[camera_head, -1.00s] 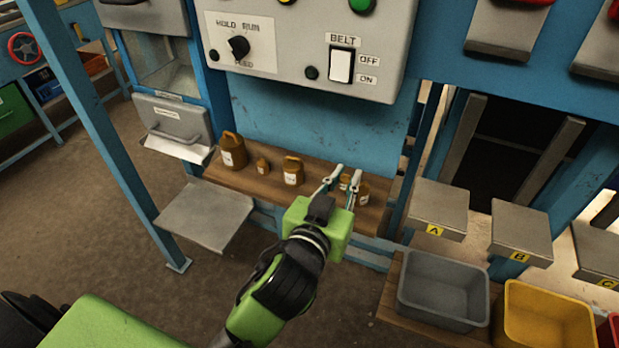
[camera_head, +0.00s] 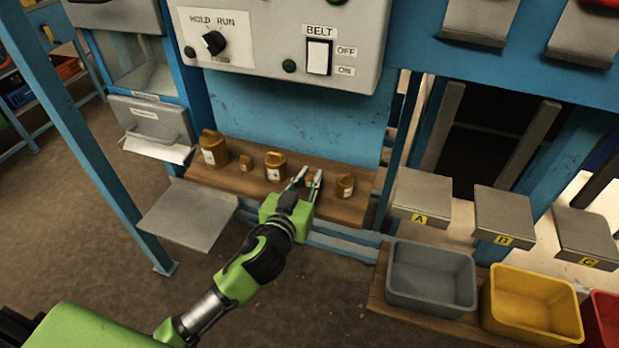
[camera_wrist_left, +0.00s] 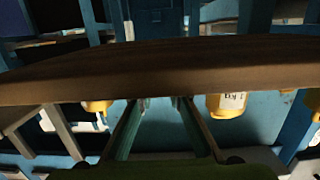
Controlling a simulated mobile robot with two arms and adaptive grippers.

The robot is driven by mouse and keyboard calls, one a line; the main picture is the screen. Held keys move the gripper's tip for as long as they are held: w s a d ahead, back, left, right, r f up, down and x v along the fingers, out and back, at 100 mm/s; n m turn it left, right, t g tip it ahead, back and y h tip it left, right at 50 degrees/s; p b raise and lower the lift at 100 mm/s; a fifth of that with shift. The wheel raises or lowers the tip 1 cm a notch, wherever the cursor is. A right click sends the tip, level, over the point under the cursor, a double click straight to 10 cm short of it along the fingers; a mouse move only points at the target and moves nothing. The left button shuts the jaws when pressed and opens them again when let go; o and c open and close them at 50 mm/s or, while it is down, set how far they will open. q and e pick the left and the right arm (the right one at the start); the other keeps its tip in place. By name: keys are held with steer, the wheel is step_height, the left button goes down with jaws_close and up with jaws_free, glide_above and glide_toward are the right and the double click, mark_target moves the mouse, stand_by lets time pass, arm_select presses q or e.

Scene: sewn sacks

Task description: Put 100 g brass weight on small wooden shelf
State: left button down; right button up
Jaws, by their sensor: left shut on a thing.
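The small wooden shelf (camera_head: 325,205) is a brown plank on the blue frame below the control box. My left gripper (camera_head: 306,178) is over its right half, shut on a small brass weight (camera_head: 309,181) partly hidden by the fingers. I cannot tell whether that weight touches the shelf. To its right stands a labelled brass weight (camera_head: 345,186); to its left are a medium one (camera_head: 275,166), a tiny one (camera_head: 246,163) and a large one (camera_head: 213,148). The 100 g marking is too small to read. In the left wrist view the fingers (camera_wrist_left: 160,104) meet the shelf's edge (camera_wrist_left: 250,80); the held weight is not clear there.
The control box (camera_head: 270,45) hangs above the shelf. A metal flap (camera_head: 185,215) juts out at lower left beside a blue post (camera_head: 95,150). Right are platforms such as A (camera_head: 420,195), a grey bin (camera_head: 430,278) and a yellow bin (camera_head: 530,305).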

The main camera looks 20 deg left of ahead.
steer(key=shift+d, duration=0.2)
arm_select(q)
steer(key=shift+f, duration=0.1)
steer(key=c, duration=2)
jaws_free()
arm_select(e)
steer(key=shift+d+f, duration=0.1)
steer(key=shift+d, duration=0.2)
arm_select(q)
steer(key=shift+o, duration=0.2)
steer(key=shift+s, duration=0.25)
steer(key=s+r, duration=0.2)
steer(key=s, duration=0.9)
steer(key=shift+s+a, duration=0.15)
steer(key=shift+s, duration=0.1)
arm_select(e)
steer(key=shift+a+r, duration=0.2)
steer(key=shift+r, duration=0.2)
